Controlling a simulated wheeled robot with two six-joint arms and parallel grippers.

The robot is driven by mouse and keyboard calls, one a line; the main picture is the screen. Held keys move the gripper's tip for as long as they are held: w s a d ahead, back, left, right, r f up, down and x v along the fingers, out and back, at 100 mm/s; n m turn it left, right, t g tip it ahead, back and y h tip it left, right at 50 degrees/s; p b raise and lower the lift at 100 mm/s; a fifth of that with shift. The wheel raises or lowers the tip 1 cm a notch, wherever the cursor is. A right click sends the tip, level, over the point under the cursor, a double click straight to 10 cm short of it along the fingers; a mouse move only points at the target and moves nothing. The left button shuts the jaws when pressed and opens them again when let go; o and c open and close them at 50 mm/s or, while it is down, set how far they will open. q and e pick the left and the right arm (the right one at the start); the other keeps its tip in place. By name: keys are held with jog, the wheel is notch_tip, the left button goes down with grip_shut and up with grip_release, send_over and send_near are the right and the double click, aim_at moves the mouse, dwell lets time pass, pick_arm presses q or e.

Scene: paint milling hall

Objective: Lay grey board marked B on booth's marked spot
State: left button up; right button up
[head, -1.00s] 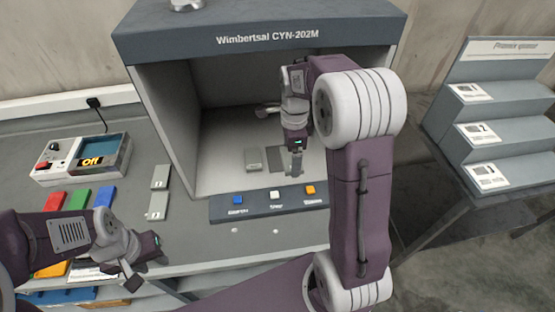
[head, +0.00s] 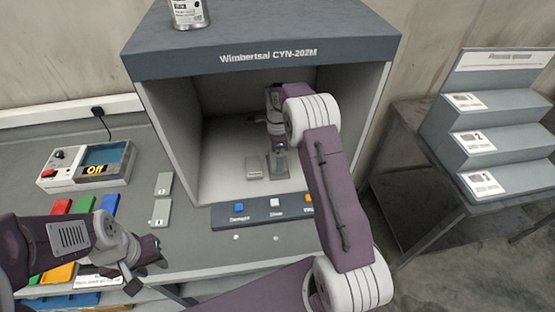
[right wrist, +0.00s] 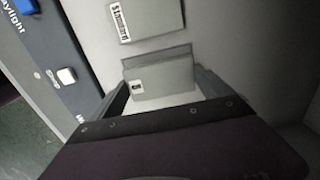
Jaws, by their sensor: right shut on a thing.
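My right gripper (head: 278,172) is inside the grey booth (head: 225,185), low over its floor. It is shut on a grey board (right wrist: 165,82), which shows between the fingers in the right wrist view with a small white label. The label's letter is too small to read. Beside it on the booth floor lies a grey board labelled Standard (right wrist: 145,18), also seen in the head view (head: 255,168). The booth's marked spot is not clearly visible; the gripper and held board cover that area. My left gripper (head: 148,272) is open and empty over the bench's front left.
Two more grey boards (head: 163,184) lie on the bench left of the booth. A control box reading Off (head: 60,170) and coloured boards (head: 83,203) are further left. A button strip (head: 255,211) edges the booth front. A stepped rack (head: 490,135) stands right.

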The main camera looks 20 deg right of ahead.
jog(key=shift+f, duration=1.55)
jog(key=o, duration=1.1)
notch_tip(320, 180, up, 8)
jog(key=s+a+n, duration=0.4)
jog(key=s+n, duration=0.6)
jog(key=s, duration=0.2)
jog(key=s+a+n+t, duration=0.1)
jog(key=s+a+n, duration=0.2)
jog(key=s+n, duration=0.7)
jog(key=s, duration=0.2)
jog(key=shift+s+a+n, duration=0.3)
jog(key=shift+a, duration=0.1)
jog(key=shift+f, duration=0.1)
